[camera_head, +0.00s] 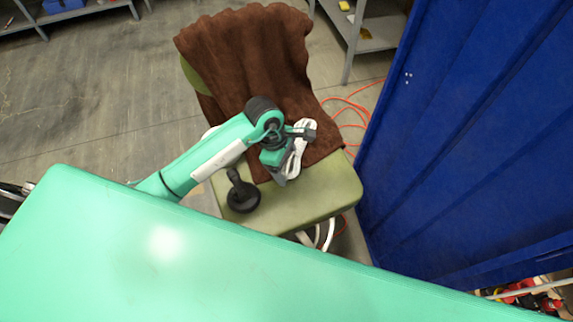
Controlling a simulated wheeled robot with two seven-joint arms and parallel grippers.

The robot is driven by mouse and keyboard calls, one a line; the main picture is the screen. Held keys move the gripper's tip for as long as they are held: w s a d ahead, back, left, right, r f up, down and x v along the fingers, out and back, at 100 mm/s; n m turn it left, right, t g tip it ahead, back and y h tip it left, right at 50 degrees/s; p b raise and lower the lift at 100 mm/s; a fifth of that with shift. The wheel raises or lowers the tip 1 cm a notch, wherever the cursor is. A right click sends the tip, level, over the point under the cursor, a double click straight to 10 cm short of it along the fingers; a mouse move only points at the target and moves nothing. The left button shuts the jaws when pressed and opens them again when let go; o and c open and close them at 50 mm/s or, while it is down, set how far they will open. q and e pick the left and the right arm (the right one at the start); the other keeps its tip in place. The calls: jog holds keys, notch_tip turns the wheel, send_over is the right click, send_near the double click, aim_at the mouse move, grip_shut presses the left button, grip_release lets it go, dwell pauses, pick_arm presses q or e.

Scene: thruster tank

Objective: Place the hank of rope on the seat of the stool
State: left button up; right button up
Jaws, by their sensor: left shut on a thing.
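The hank of rope (297,154) is a white coiled bundle. My left gripper (294,155) is shut on it, over the stool. The stool has an olive-green seat (325,193), and a brown cloth (245,50) drapes over its back and part of the seat. The hank is above the cloth-covered part near the cloth's front edge; whether it touches the cloth cannot be told from this angle. The gripper partly hides the hank. My right gripper is not in view.
A black object with a round base and knob (243,195) stands on the seat's left front. A blue cabinet (470,130) rises close on the right. An orange cable (351,110) lies on the floor between. Grey shelves (365,35) stand behind. Floor at left is clear.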

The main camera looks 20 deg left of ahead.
pick_arm(q)
jog(key=shift+f, duration=0.6)
jog(key=shift+s+f+b, duration=0.1)
jog(key=shift+f+b, duration=0.35)
jog(key=o, duration=1.2)
jog(key=shift+f, duration=0.1)
jog(key=shift+s, duration=0.1)
